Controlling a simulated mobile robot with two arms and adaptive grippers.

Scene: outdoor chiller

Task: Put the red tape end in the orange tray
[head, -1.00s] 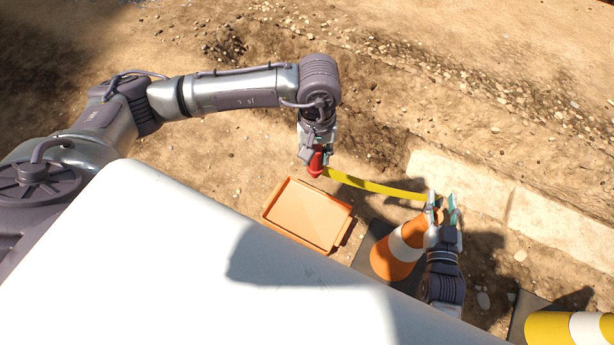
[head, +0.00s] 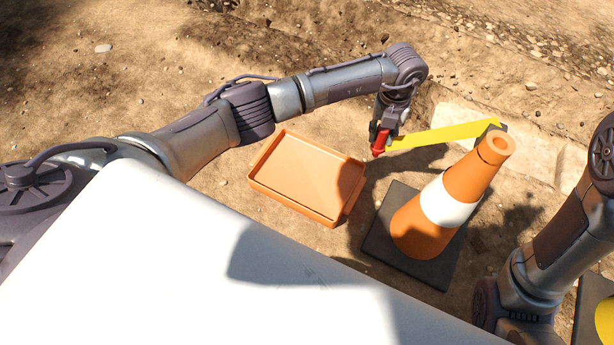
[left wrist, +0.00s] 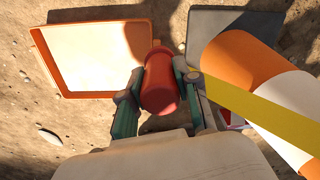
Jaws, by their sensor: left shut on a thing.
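My left gripper (head: 384,130) is shut on the red tape end (head: 378,145), held above the ground just right of the orange tray (head: 300,206). In the left wrist view the red end (left wrist: 160,88) sits between the two fingers, with the empty tray (left wrist: 45,62) beyond it to the left. Yellow tape (head: 440,134) stretches from the red end to the top of the orange and white cone (head: 448,203). A dark piece shows behind the cone's top, partly hidden. My right arm comes in at the right edge, but its gripper is out of view.
The cone stands on a dark square base (head: 378,245) close to the tray's right side. A yellow cone (head: 604,325) is cut off at the lower right. A pale slab (head: 540,150) lies behind. Bare dirt surrounds the tray.

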